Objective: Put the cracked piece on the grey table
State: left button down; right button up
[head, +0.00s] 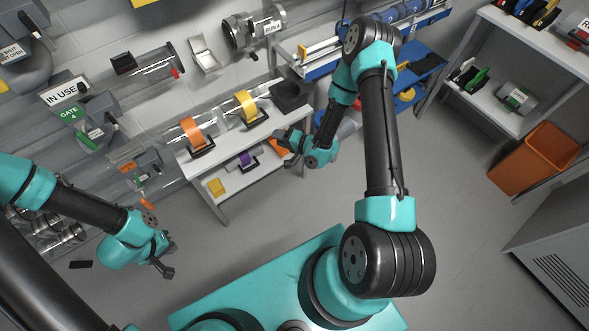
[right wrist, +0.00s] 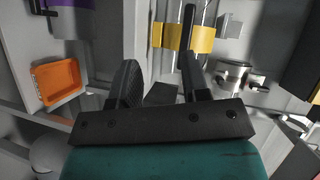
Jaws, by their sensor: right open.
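The light grey table (head: 236,127) stands against the wall left of centre in the head view. On its top are pieces with an orange collar (head: 194,132) and a yellow collar (head: 246,106), each in a dark cradle. The yellow-collared clear tube also shows in the right wrist view (right wrist: 184,37). I see no crack on any piece, so I cannot tell which is cracked. My right gripper (head: 285,142) is at the table's right end, open and empty; its fingers show in the right wrist view (right wrist: 158,82). My left gripper (head: 172,256) hangs over the floor, apparently open and empty.
The lower shelf holds a purple-collared piece (head: 245,160), a yellow block (head: 216,187) and an orange tray (right wrist: 57,80). A dark bin (head: 291,96) sits at the tabletop's right end. Clear pipework with a GATE 4 sign (head: 70,112) lines the wall.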

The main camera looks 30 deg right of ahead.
jog(key=s+a+n+g+h, duration=0.3)
jog(key=s+g, duration=0.8)
jog(key=s, duration=0.8)
jog(key=n+h, duration=0.2)
jog(key=n, duration=0.2)
jog(key=shift+s+a+g, duration=0.2)
jog(key=shift+s+g, duration=0.1)
